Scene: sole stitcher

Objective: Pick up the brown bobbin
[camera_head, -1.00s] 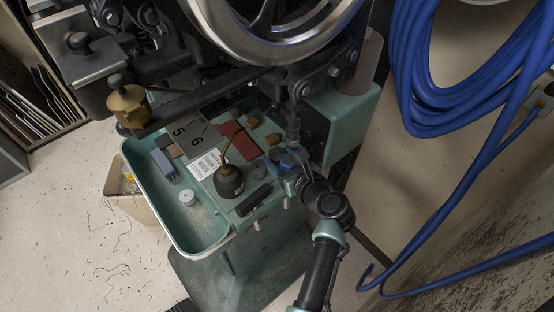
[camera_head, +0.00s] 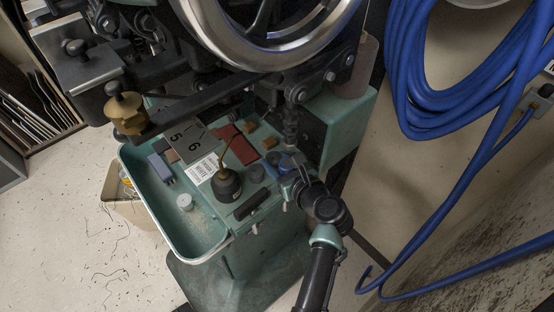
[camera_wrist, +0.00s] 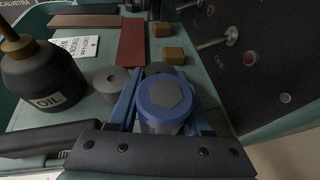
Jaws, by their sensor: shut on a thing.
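My gripper (camera_wrist: 165,100) is low over the right end of the green tray, its two blue fingers on either side of a blue-topped cylinder (camera_wrist: 165,94) with a grey hexagonal centre. It appears shut on this cylinder, which looks upright. In the head view my gripper (camera_head: 289,168) partly hides it. A dark round piece (camera_wrist: 160,69) shows just behind the blue top, partly hidden. A grey bobbin-like cylinder with a centre hole (camera_wrist: 111,80) stands left of the left finger, apart from it. I cannot make out a clearly brown bobbin on the tray.
A black oil can (camera_wrist: 45,75) stands left of the fingers, also in the head view (camera_head: 227,186). Brown blocks (camera_wrist: 174,55) and a red bar (camera_wrist: 131,42) lie behind. The machine's dark side (camera_wrist: 255,45) is close on the right.

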